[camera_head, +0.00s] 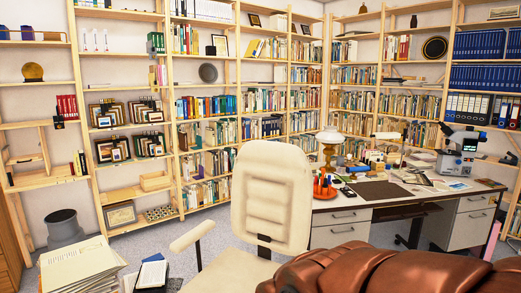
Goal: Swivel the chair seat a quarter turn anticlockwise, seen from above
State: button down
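The cream chair's tall padded backrest (272,200) stands upright near the middle of the view, in front of the desk's left end. Part of its seat (232,273) shows below the backrest, on the camera's side, so the chair faces roughly towards me. One armrest (192,236) sticks out on the left towards the camera. The right armrest does not show. The seat's front and the chair's base are cut off by the frame or hidden. My gripper is not in view.
A glossy brown, padded-looking shape (400,272) fills the lower right, hiding the chair's right side. The desk (345,214) stands behind and right. Stacked papers (80,270), books (152,273) and a grey bin (62,226) are at left. Some carpet (215,240) is clear.

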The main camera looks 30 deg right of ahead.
aim_at(272, 183)
jog(key=z, duration=1.7)
jog(key=i, duration=1.05)
jog(key=u, duration=1.45)
